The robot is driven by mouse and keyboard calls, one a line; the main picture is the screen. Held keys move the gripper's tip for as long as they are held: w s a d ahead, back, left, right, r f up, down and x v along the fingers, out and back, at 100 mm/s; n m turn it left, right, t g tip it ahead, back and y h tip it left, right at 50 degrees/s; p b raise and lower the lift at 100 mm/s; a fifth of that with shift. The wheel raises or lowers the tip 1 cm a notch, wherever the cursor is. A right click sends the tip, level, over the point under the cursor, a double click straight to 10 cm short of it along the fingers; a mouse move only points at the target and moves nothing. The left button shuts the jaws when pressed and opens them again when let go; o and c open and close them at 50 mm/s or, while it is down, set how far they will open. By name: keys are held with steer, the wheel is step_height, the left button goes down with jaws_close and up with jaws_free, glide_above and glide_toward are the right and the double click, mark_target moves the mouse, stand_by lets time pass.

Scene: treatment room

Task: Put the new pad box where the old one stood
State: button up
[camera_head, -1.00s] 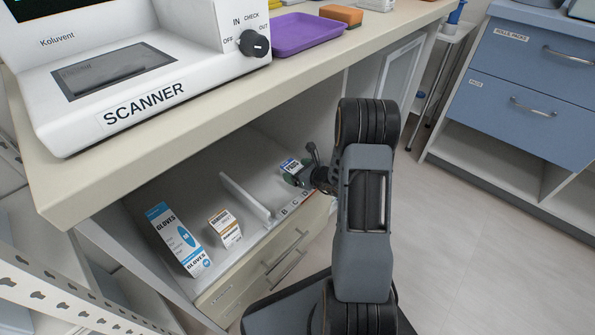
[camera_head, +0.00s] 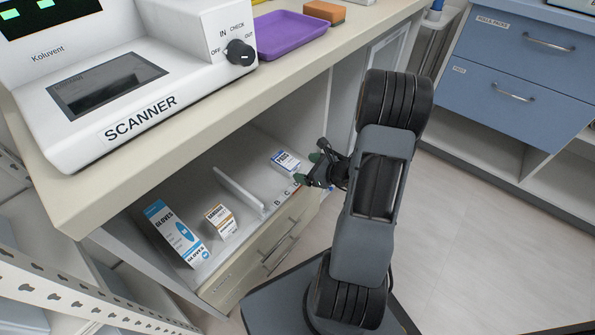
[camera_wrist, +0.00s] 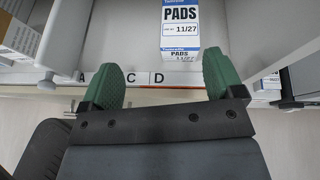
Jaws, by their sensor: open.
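A white and blue pad box (camera_head: 286,162) stands in the open shelf bay under the counter, right of a low divider. In the wrist view the pad box (camera_wrist: 180,32) reads "PADS" and "11/27" and stands beyond my fingertips, apart from them. My gripper (camera_head: 318,168) is at the front edge of the shelf, just in front of the box. In the wrist view my gripper (camera_wrist: 166,75) shows two green fingertips spread apart with nothing between them.
A gloves box (camera_head: 177,234) and a bandage-type box (camera_head: 221,221) stand left of the white divider (camera_head: 239,191). The shelf's front edge carries letter labels (camera_wrist: 130,78). The counter (camera_head: 300,65) overhangs the bay and bears a scanner (camera_head: 130,95) and a purple tray (camera_head: 290,34).

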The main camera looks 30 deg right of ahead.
steer(key=s+a+r+n+g+y, duration=0.1)
steer(key=s+a+r+n+g, duration=0.3)
steer(key=a+n, duration=0.35)
steer(key=s+a+r+n+g+y, duration=0.1)
steer(key=s+a+r+n+g, duration=0.2)
steer(key=a+r+n+g, duration=0.35)
steer(key=s+r+n+h, duration=0.2)
steer(key=s+n+h, duration=0.1)
steer(key=n, duration=0.5)
steer(key=s+r+n+t+h, duration=0.1)
steer(key=s+r+n+h, duration=0.1)
steer(key=n+h, duration=0.3)
steer(key=s+n, duration=0.1)
steer(key=n, duration=0.1)
steer(key=shift+d+r+n, duration=0.2)
steer(key=shift+r+n, duration=0.2)
steer(key=shift+r, duration=0.1)
